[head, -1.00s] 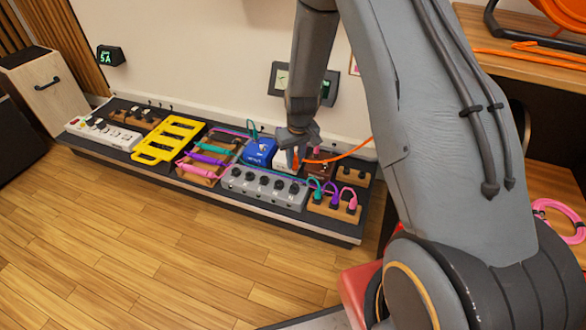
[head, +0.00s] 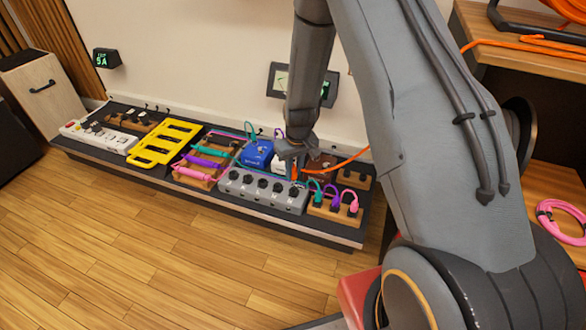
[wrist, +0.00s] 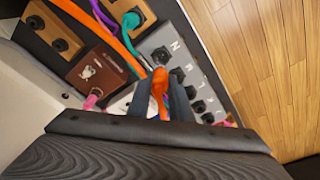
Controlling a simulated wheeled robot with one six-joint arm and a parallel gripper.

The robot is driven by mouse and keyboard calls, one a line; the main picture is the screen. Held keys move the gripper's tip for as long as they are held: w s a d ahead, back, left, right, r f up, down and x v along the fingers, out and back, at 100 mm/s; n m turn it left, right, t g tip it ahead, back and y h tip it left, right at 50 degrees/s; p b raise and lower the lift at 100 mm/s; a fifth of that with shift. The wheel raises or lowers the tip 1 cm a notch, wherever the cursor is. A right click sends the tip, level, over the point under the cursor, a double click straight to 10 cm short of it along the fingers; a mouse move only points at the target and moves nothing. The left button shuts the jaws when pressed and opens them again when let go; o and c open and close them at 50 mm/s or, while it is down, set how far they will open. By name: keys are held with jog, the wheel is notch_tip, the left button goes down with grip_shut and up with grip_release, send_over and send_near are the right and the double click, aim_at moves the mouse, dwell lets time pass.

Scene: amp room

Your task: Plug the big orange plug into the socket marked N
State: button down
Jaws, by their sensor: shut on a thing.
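My gripper (wrist: 162,100) is shut on the big orange plug (wrist: 160,82), which sits between the two dark fingers in the wrist view. In the head view, my gripper (head: 293,164) is just above the back edge of the grey socket box (head: 240,187). The box also shows in the wrist view (wrist: 165,38), with a row of dark round sockets and pale letters beside them. The letters are small and tilted; one near the upper end looks like N. The plug's tip is near the row's upper sockets. I cannot tell whether it touches one.
The orange cable (head: 345,160) runs off to the right. A wooden block (head: 333,208) with teal, purple and pink plugs stands right of the grey box. A blue pedal (head: 257,153) and a brown pedal (wrist: 95,68) are close by. A yellow rack (head: 165,142) lies left.

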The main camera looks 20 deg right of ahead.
aim_at(294, 179)
jog(key=shift+f+b, duration=1.95)
jog(key=shift+f, duration=0.85)
jog(key=c, duration=1.5)
grip_release()
jog(key=shift+r, duration=0.1)
jog(key=r+p, duration=0.1)
jog(key=r, duration=0.1)
jog(key=r+p, duration=0.1)
jog(key=r, duration=0.2)
jog(key=s+r+p, duration=0.1)
jog(key=r, duration=0.1)
jog(key=shift+d+r, duration=0.1)
jog(key=shift+r, duration=0.15)
